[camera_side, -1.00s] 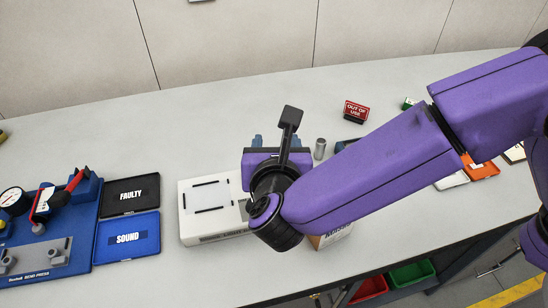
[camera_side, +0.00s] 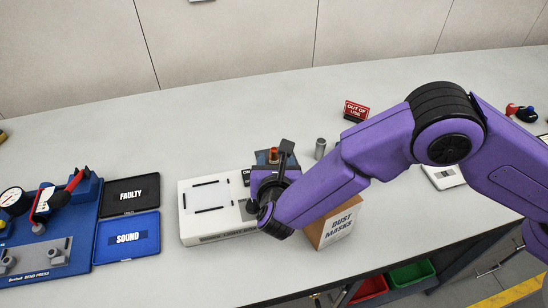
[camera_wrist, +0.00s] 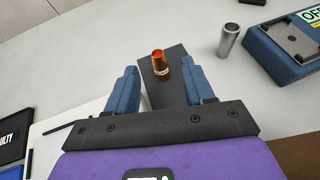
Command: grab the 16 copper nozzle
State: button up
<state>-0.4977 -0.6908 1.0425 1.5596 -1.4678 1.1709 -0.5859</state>
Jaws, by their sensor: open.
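The copper nozzle (camera_wrist: 159,62) stands upright on a dark flat block (camera_wrist: 165,88) in the wrist view, with a pale band near its base. Any number on it is too small to read. In the side view, the copper nozzle (camera_side: 274,155) shows just behind my wrist. My gripper (camera_wrist: 159,82) is open and empty in the wrist view, its blue fingers on either side of the block. The nozzle appears between and slightly beyond the fingertips, not touching them. In the side view, my wrist hides most of the fingers.
A silver cylinder (camera_wrist: 228,40) stands right of the nozzle, with a blue device (camera_wrist: 290,45) beyond it. A white box (camera_side: 208,227) lies left of my gripper; a dust masks carton (camera_side: 335,225) stands to its right.

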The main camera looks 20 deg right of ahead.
aim_at(274, 152)
jog(key=x, duration=0.9)
jog(key=shift+a+f, duration=0.25)
jog(key=shift+f, duration=0.05)
grip_shut()
